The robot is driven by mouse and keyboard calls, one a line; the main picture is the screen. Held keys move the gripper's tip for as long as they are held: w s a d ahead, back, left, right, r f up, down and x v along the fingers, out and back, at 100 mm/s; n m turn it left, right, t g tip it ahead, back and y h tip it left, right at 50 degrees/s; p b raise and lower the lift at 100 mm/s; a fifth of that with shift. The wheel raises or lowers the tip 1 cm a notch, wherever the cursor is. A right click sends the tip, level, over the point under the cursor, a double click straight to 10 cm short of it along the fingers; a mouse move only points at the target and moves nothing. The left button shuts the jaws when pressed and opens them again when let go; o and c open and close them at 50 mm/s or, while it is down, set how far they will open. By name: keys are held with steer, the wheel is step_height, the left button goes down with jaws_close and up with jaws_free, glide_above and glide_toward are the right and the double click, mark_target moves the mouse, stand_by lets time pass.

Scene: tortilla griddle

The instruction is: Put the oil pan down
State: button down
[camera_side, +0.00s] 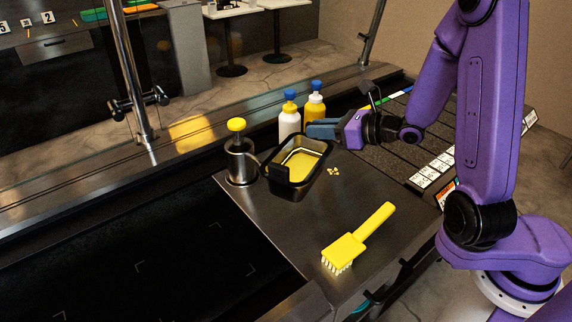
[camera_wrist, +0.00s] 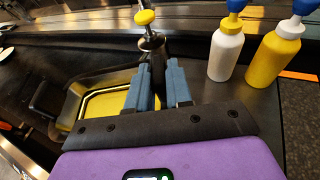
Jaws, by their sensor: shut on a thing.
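The oil pan (camera_side: 289,188) is a black rectangular pan with yellow oil inside. It sits level at the steel counter's surface in the side view; I cannot tell whether its base touches. In the wrist view the pan (camera_wrist: 84,82) shows at left, partly hidden by my gripper. My gripper (camera_side: 312,130) is at the pan's far right edge, with its blue fingers pointing left. In the wrist view my gripper (camera_wrist: 158,92) is shut on a black upright part that looks like the pan's handle.
A yellow-topped steel pump (camera_side: 240,160) stands left of the pan. A white bottle (camera_side: 289,120) and a yellow bottle (camera_side: 315,108) stand behind. A yellow brush (camera_side: 357,238) lies in front on the counter (camera_side: 260,235). Small yellow spots (camera_side: 333,171) lie right of the pan.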

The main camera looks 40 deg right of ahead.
mark_target(304, 159)
steer(key=w+f, duration=0.1)
steer(key=f, duration=0.2)
steer(key=w+a+f, duration=0.1)
steer(key=f, duration=0.2)
steer(key=w+f, duration=0.1)
steer(key=f, duration=0.3)
steer(key=shift+w+a, duration=0.25)
steer(key=shift+w, duration=0.1)
steer(key=w, duration=0.1)
steer(key=w+a, duration=0.1)
steer(key=w, duration=0.1)
steer(key=shift+w+a, duration=0.1)
steer(key=shift+a, duration=0.15)
steer(key=shift+w+f, duration=0.25)
steer(key=shift+f, duration=0.4)
steer(key=c, duration=1)
jaws_free()
steer(key=shift+c, duration=0.2)
